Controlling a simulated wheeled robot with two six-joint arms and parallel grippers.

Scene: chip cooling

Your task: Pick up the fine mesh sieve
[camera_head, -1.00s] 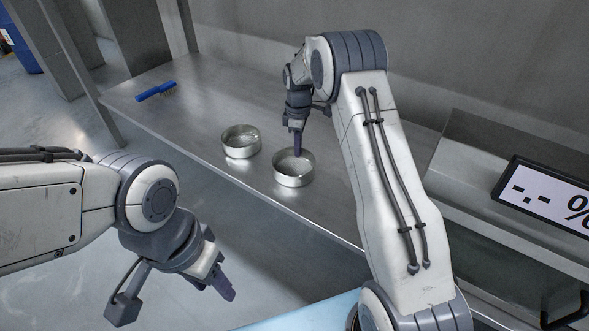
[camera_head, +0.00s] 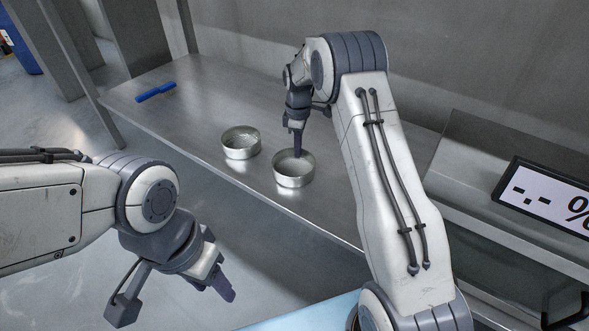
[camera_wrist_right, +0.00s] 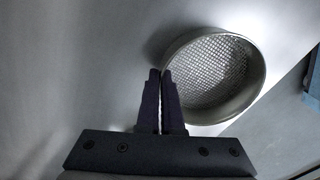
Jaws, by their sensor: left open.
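Two round metal sieves stand side by side on the steel bench. The fine mesh sieve (camera_head: 293,181) is the right one, with a smoother-looking mesh; it also shows in the right wrist view (camera_wrist_right: 232,110). The other sieve (camera_head: 240,152) has a coarser-looking mesh. My right gripper (camera_head: 298,153) points down at the far rim of the right sieve. In the right wrist view its fingers (camera_wrist_right: 161,73) are close together at the rim, seemingly with the wall between their tips. The sieve appears to rest on the bench. My left gripper (camera_head: 226,290) is open and empty, low in front of the bench.
A blue-handled brush (camera_head: 156,92) lies at the bench's back left. A display (camera_head: 548,195) stands at the right. The steel bench (camera_head: 200,100) is clear between the brush and the sieves. A light blue surface (camera_head: 300,315) shows at the bottom.

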